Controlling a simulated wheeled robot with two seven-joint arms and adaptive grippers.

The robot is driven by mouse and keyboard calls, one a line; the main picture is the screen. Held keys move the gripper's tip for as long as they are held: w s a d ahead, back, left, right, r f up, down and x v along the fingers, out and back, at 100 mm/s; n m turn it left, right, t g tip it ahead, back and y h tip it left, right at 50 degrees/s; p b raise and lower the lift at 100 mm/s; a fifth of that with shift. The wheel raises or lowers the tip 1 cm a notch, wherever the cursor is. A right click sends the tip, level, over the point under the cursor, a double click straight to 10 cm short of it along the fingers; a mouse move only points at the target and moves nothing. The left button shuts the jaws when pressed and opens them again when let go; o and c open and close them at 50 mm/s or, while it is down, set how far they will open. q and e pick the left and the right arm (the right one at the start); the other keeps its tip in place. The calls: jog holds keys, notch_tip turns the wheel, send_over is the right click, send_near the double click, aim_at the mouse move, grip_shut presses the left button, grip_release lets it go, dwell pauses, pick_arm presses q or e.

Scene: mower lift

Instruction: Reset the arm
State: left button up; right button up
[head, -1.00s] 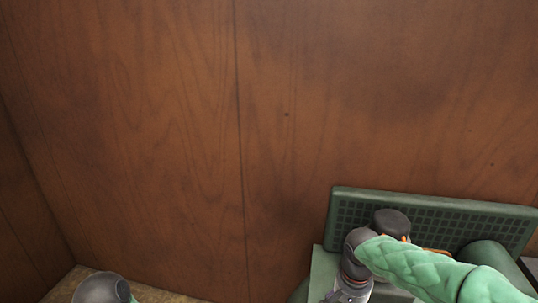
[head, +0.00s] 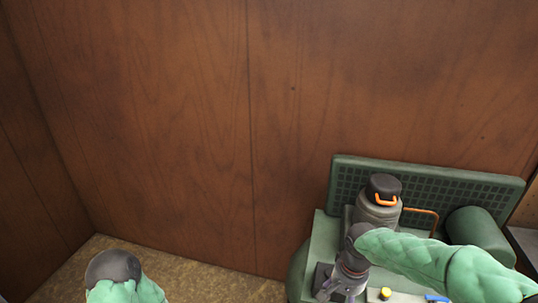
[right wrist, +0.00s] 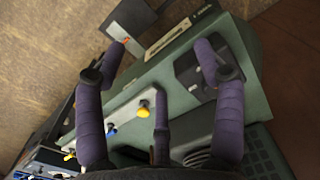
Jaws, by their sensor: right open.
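My right arm (head: 420,259) in its green quilted sleeve reaches in from the right in the head view. My right gripper (head: 338,290) is over the near left part of a green machine (head: 323,236). In the right wrist view my right gripper (right wrist: 160,62) has its purple-wrapped fingers spread apart with nothing between them, above the machine's panel with yellow and blue knobs. My left arm (head: 113,267) shows only as a dark joint and green sleeve at the bottom left. The left gripper is out of view.
A dark canister with an orange handle (head: 380,203) stands on the machine, close behind my right wrist. A dark green grid panel (head: 450,190) rises behind it. A brown wood wall (head: 200,120) closes the back. Tan floor (head: 215,283) between my arms is clear.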

jog(key=s+a+f+n+y, duration=0.1)
jog(key=s+a+f, duration=0.25)
jog(key=f, duration=0.65)
jog(key=s+a+f+n+y, duration=0.15)
jog(key=a+f, duration=0.25)
jog(key=f, duration=0.6)
jog(key=s+a+f, duration=0.2)
jog(key=s+f, duration=0.8)
jog(key=shift+s+f+t+y, duration=0.25)
jog(key=shift+t+y, duration=0.05)
jog(key=shift+y, duration=0.15)
